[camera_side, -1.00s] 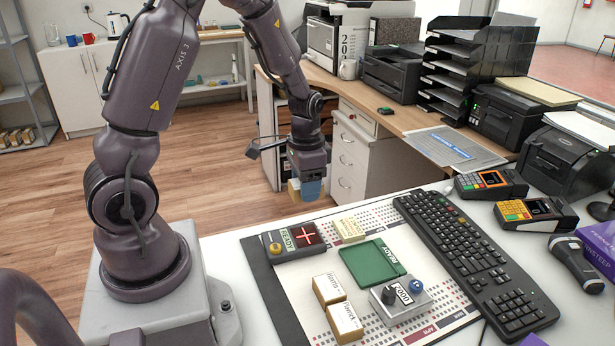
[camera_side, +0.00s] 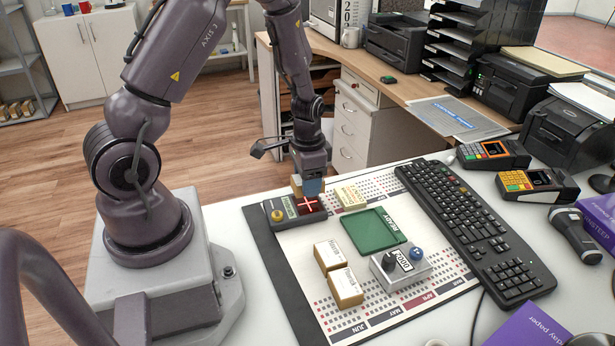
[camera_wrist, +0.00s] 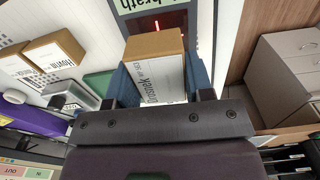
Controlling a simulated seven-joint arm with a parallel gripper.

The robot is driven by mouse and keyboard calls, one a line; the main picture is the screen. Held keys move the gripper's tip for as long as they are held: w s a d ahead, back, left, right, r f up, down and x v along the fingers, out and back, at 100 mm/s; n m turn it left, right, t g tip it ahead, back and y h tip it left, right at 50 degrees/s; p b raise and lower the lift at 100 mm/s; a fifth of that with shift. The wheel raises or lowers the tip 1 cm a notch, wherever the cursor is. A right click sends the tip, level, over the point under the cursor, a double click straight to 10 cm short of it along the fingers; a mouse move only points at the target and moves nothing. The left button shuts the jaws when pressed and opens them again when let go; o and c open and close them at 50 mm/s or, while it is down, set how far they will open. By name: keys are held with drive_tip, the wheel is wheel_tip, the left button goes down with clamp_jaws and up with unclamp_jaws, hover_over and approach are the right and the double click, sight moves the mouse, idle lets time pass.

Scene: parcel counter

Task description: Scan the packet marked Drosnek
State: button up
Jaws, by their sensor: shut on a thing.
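My gripper (camera_side: 312,188) is shut on a small brown packet (camera_side: 298,186), held at the far edge of the scanner. In the wrist view the packet (camera_wrist: 155,68) sits between the blue fingertips (camera_wrist: 160,82). The scanner (camera_side: 278,215) is a dark box with a yellow button, a small display and a window with a red cross (camera_side: 308,204). In the wrist view its display (camera_wrist: 132,6) shows text ending in "brath", and a red line glows beyond the packet.
Two labelled packets (camera_side: 328,254) (camera_side: 346,288) stand on the mat, left of a green tray (camera_side: 374,230). Another packet (camera_side: 350,197) lies right of the scanner. A grey box with a knob (camera_side: 401,268) and a keyboard (camera_side: 470,225) are to the right.

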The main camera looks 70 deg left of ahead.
drive_tip(key=shift+r, duration=4.55)
